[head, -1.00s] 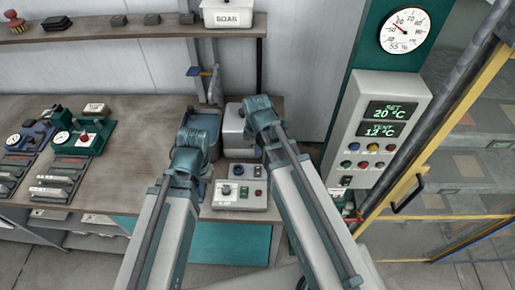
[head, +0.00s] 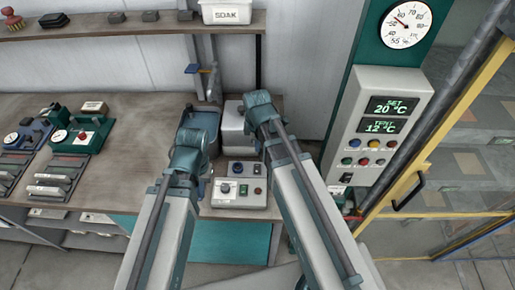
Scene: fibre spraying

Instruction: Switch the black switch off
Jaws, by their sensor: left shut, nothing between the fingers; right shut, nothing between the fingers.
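A black switch (head: 346,178) sits low on the light grey control panel (head: 357,110) at the right, below its coloured buttons. Neither arm visibly touches the panel. The switch's position is too small to tell.
The bench (head: 130,150) holds teal gauge devices (head: 80,138) and several grey blocks at the left. A shelf (head: 120,30) above carries a white SOAK bin (head: 228,12). A yellow-framed glass door (head: 440,125) stands right of the panel. Bare bench lies left of my arms.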

